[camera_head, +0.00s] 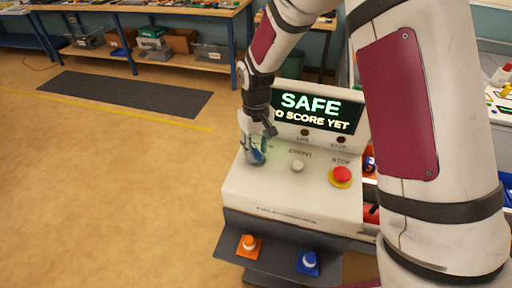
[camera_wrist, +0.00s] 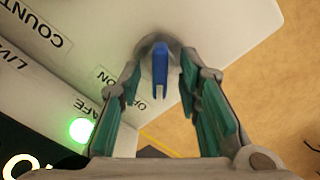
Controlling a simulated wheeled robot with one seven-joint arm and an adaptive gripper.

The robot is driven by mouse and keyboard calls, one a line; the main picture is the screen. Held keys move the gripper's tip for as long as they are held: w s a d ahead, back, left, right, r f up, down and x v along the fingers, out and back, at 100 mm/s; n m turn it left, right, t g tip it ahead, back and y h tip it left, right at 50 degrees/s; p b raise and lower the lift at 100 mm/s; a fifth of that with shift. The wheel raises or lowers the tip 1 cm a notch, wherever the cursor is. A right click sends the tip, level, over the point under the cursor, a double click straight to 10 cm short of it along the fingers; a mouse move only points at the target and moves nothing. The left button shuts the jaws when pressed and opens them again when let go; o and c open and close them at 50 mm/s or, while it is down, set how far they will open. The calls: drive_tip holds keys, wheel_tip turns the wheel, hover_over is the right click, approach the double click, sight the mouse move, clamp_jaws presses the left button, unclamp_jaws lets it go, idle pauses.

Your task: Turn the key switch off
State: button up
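The key switch is on the left of the white console (camera_head: 315,205), with a blue key (camera_wrist: 160,65) in a round grey collar (camera_wrist: 150,42). In the wrist view the key lies lengthwise up and down the picture. An "ON" label and a partly hidden "OF…" label are to its left. My gripper (camera_wrist: 160,78) is open, with teal-padded fingers on either side of the key and a visible gap on each side. In the head view my gripper (camera_head: 255,150) is low over the switch and hides most of it.
A screen (camera_head: 312,110) reads "SAFE"; a green lamp (camera_wrist: 81,130) is lit by the "SAFE" label. A white button (camera_head: 297,166) and red stop button (camera_head: 342,175) are to the right. Floor at left is clear.

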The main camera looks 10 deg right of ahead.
sight(256, 150)
wheel_tip(256, 150, up, 12)
idle(0.5)
idle(0.3)
drive_tip(key=s+d+r+m+t, duration=0.1)
drive_tip(key=s+d+r, duration=0.3)
drive_tip(key=s+r, duration=0.15)
drive_tip(key=s+d+r+m+t, duration=0.1)
drive_tip(key=s+d+r+t, duration=0.1)
drive_tip(key=s+d+r, duration=0.35)
drive_tip(key=s+d+r+m+t, duration=0.1)
drive_tip(key=s+d+r, duration=0.1)
drive_tip(key=s, duration=0.5)
drive_tip(key=s+d+r+m+t, duration=0.1)
drive_tip(key=s+r, duration=0.1)
drive_tip(key=s, duration=0.5)
drive_tip(key=shift+d+m+t, duration=0.3)
drive_tip(key=shift+d+m, duration=0.1)
drive_tip(key=shift+r, duration=0.15)
